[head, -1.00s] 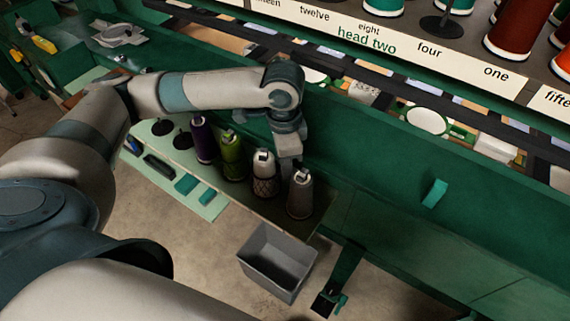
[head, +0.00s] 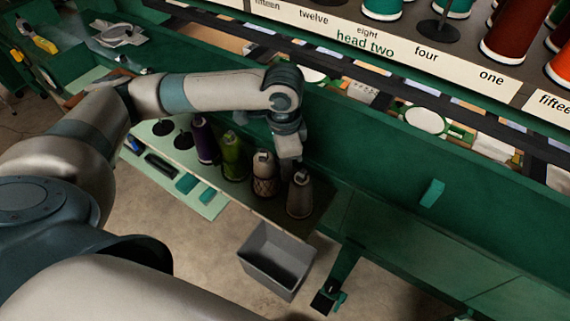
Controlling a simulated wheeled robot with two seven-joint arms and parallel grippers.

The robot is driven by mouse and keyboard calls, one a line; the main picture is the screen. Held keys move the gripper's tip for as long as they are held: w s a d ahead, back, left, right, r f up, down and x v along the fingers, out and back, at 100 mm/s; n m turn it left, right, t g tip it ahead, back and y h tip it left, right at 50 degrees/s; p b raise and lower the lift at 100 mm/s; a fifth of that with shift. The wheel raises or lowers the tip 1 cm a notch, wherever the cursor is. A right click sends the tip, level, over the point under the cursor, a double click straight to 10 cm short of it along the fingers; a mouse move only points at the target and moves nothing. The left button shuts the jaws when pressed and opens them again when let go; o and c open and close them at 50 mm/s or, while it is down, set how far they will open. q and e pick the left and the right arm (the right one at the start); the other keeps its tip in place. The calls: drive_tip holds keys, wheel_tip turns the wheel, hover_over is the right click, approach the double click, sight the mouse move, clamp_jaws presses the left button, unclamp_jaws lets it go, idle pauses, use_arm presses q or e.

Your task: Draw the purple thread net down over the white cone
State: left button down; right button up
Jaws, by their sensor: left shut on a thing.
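The white cone (head: 264,164) stands upright in a row of thread cones on the low shelf. A dark, diamond-patterned net (head: 265,186) lies around its lower part, and the upper part is bare. The net's colour is hard to tell. My left gripper (head: 288,166) points down just right of the white cone, in front of the wall and above the gap to the grey cone. It is shut, and the net is the likely thing in it. The fingertips and their contact are too small and dark to make out. My right gripper is not in view.
A grey cone (head: 300,196) stands close on the right; green (head: 232,158) and purple (head: 204,141) cones stand on the left. A grey bin (head: 262,273) is below the shelf. The green wall panel (head: 385,165) rises right behind my gripper.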

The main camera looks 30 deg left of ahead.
use_arm(q)
drive_tip(key=shift+f, duration=0.35)
idle(0.3)
drive_tip(key=c, duration=1.7)
unclamp_jaws()
drive_tip(key=shift+o, duration=0.2)
drive_tip(key=shift+r, duration=0.1)
wheel_tip(320, 180, up, 17)
drive_tip(key=b, duration=0.3)
drive_tip(key=shift+r, duration=0.15)
drive_tip(key=shift+s+a, duration=0.1)
